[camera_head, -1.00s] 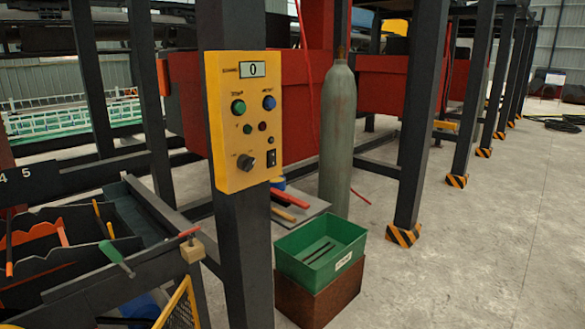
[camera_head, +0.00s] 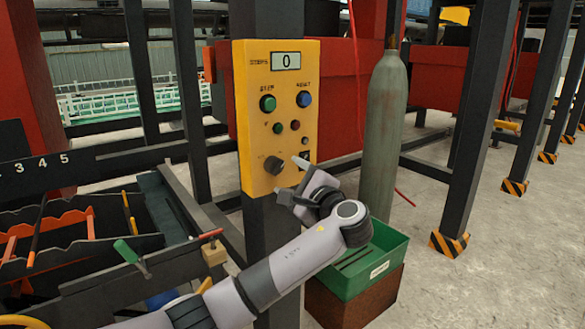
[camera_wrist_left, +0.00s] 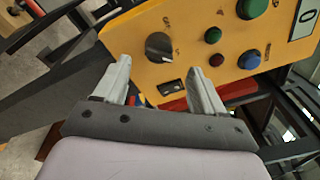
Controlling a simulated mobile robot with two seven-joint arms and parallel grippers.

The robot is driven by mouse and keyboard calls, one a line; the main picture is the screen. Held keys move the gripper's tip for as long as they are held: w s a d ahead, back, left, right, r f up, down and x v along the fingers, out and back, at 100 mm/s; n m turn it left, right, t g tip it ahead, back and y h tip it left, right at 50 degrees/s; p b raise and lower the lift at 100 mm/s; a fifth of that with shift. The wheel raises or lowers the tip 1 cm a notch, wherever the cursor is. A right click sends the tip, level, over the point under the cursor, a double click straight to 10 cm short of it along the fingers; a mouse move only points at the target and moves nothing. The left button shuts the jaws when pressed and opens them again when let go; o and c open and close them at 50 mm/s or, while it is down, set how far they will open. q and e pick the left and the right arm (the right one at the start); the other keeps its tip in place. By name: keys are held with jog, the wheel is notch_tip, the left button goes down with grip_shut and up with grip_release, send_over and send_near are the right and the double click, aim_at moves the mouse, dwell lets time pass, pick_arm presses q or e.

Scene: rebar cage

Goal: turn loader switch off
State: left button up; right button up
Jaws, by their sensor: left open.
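A yellow control panel (camera_head: 248,120) is fixed to a dark post, with a display reading 0. Low on it are a dark rotary knob (camera_head: 273,165) and, to the right, a small black rocker switch (camera_head: 305,155), partly covered by a fingertip. Their labels are too small to read. In the left wrist view the knob (camera_wrist_left: 158,46) and the rocker switch (camera_wrist_left: 170,87) both show between the fingers. My left gripper (camera_head: 288,179) is open and empty in front of the panel's lower edge; it also shows in the left wrist view (camera_wrist_left: 159,64). I cannot tell whether it touches the panel. My right gripper is not in view.
The panel also has green (camera_head: 267,103) and blue (camera_head: 304,99) buttons and smaller ones below. A green bin (camera_head: 375,270) on a brown box stands right of the post, near a grey gas cylinder (camera_head: 383,140). A tool rack (camera_head: 70,240) is at left.

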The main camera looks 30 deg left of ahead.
aim_at(278, 169)
pick_arm(q)
jog(key=p+x, duration=0.1)
jog(key=x, duration=0.5)
jog(key=shift+a, duration=0.2)
jog(key=shift+f, duration=0.1)
jog(key=c, duration=1)
